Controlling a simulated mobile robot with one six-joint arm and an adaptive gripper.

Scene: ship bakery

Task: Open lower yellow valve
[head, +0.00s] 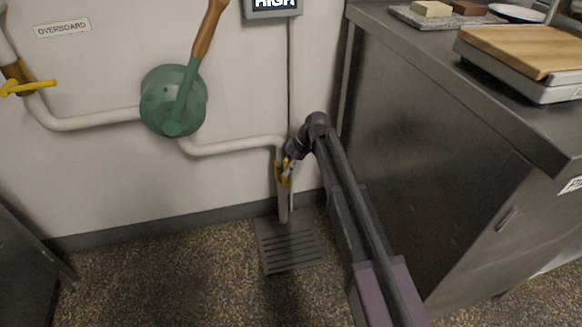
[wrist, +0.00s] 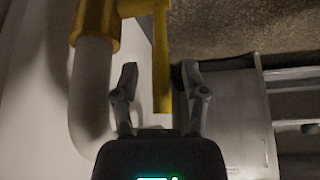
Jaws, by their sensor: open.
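The lower yellow valve (head: 281,178) sits on the pipe low on the wall, partly hidden by my gripper (head: 288,160) in the head view. In the wrist view, its yellow body (wrist: 95,22) joins a pale pipe at upper left. Its yellow lever (wrist: 162,85) extends down the picture between the two fingers. My gripper (wrist: 160,69) is open, with one finger on each side of the lever. Gaps show between lever and fingers, so I see no grip on it.
A floor drain grate (head: 290,243) lies below the valve. A steel counter (head: 430,150) stands close on the right of my arm. A green hand pump (head: 173,101) and another yellow valve (head: 25,87) are on the wall to the left. The floor at left is clear.

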